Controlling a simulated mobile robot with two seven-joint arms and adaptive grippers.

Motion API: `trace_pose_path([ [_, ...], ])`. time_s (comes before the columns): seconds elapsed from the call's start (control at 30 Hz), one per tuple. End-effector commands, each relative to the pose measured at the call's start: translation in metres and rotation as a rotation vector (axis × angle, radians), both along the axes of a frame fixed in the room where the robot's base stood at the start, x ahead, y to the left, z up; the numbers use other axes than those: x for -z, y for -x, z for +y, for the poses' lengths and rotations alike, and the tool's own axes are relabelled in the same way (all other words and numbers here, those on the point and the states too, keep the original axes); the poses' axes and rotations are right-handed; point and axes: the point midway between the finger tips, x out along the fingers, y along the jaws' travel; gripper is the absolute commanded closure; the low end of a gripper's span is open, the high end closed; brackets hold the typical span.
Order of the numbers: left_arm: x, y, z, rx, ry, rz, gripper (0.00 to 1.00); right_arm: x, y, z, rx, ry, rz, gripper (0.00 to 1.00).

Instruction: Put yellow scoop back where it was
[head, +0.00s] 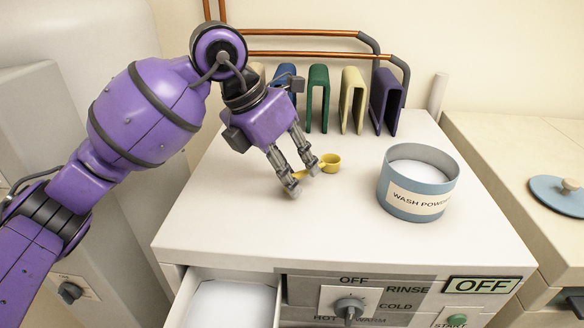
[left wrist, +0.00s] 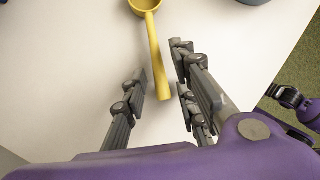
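The yellow scoop (head: 330,163) lies on the white machine top (head: 240,205), left of the blue wash powder tub (head: 418,185). Its cup points away and its handle comes toward my left gripper (head: 306,180). In the left wrist view the scoop (left wrist: 156,55) has its handle end between the spread fingers of my left gripper (left wrist: 156,88), with gaps on both sides. The fingers are open and low over the top; whether they touch it I cannot tell. The tub is open and filled with white powder.
Several coloured upright holders (head: 318,98) stand along the back, below copper pipes (head: 300,54). An open drawer (head: 232,300) with white contents juts out at the front left, beside a control panel (head: 350,300). A blue lid (head: 560,195) lies on the right counter. The top's front left is clear.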

Motion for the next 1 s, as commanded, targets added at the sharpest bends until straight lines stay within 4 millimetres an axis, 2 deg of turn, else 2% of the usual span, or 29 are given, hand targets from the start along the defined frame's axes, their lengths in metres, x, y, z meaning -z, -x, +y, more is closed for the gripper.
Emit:
trace_pose_path([
  [0.37, -0.005, 0.0, -0.001, 0.001, 0.001, -0.002, 0.68, 0.002, 0.005, -0.001, 0.002, 0.0, 0.01, 0.6],
  [0.47, -0.02, 0.002, 0.005, -0.001, 0.0, -0.005, 0.68, -0.007, 0.002, -0.001, 0.005, 0.0, 0.002, 0.6],
  [0.7, -0.073, 0.011, 0.026, -0.002, 0.0, -0.015, 0.68, -0.036, -0.011, 0.001, 0.005, -0.009, -0.031, 0.6],
  [0.8, -0.09, 0.014, 0.034, -0.003, 0.0, -0.012, 0.68, -0.044, -0.015, 0.007, -0.002, -0.017, -0.036, 0.6],
  [1.0, -0.11, 0.019, 0.044, -0.001, 0.0, -0.006, 0.68, -0.048, -0.016, 0.013, -0.015, -0.027, -0.033, 0.6],
])
